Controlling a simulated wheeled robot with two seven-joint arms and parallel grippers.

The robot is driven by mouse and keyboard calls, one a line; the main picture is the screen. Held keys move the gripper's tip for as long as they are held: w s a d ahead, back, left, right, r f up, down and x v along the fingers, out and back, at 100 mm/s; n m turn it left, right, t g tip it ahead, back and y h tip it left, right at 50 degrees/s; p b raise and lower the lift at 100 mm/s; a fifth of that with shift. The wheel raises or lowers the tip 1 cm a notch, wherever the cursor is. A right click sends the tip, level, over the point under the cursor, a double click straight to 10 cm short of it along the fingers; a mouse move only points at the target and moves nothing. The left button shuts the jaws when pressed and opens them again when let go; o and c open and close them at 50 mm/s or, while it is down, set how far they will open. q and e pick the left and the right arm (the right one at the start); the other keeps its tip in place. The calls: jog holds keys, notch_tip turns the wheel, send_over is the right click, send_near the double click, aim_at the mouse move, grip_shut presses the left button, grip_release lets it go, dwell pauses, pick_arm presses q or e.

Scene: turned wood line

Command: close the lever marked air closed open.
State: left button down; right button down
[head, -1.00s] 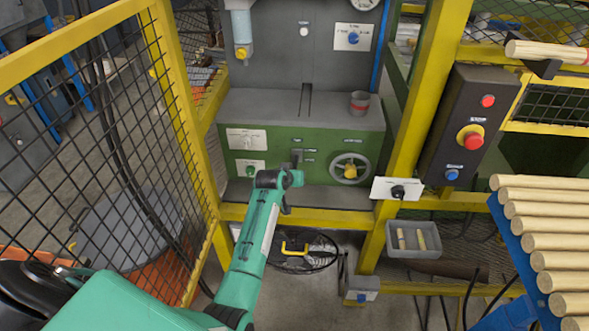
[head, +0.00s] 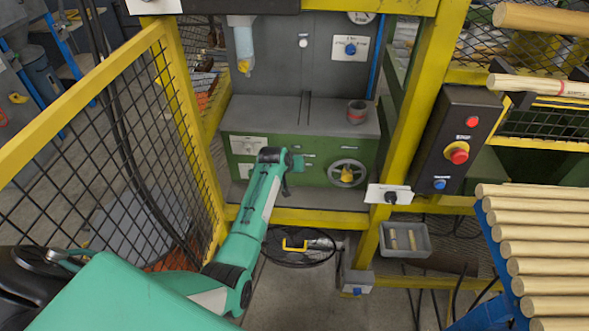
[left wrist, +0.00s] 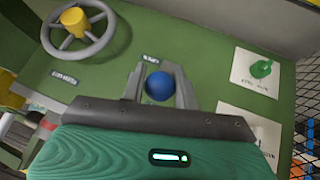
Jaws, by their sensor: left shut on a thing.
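My left gripper (head: 298,163) is at the green front panel (head: 320,172) of the grey machine, left of the handwheel. In the left wrist view its two fingers (left wrist: 159,72) stand on either side of a blue ball knob (left wrist: 160,87) and are shut on it. The knob appears to be the end of the lever, whose shaft I cannot see. In the head view my gripper hides the knob. My right gripper is not in view.
The handwheel (head: 347,173) with a yellow hub is right of my gripper. A green knob on a white plate (left wrist: 262,68) is on its other side. Yellow posts and a mesh guard (head: 130,150) flank the machine. A grey tray (head: 405,239) hangs at the lower right.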

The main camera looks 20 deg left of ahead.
pick_arm(q)
jog(key=shift+w+r, duration=0.2)
jog(key=shift+r, duration=0.15)
jog(key=c, duration=1.1)
grip_release()
jog(key=shift+c, duration=0.2)
jog(key=shift+o, duration=0.4)
jog(key=shift+f, duration=0.1)
jog(key=shift+s, duration=0.1)
jog(key=shift+s, duration=0.1)
jog(key=b+v, duration=0.2)
jog(key=v, duration=1.1)
jog(key=shift+s+r+b, duration=0.15)
jog(key=shift+r+b, duration=0.1)
jog(key=shift+b, duration=0.1)
jog(key=shift+f, duration=0.15)
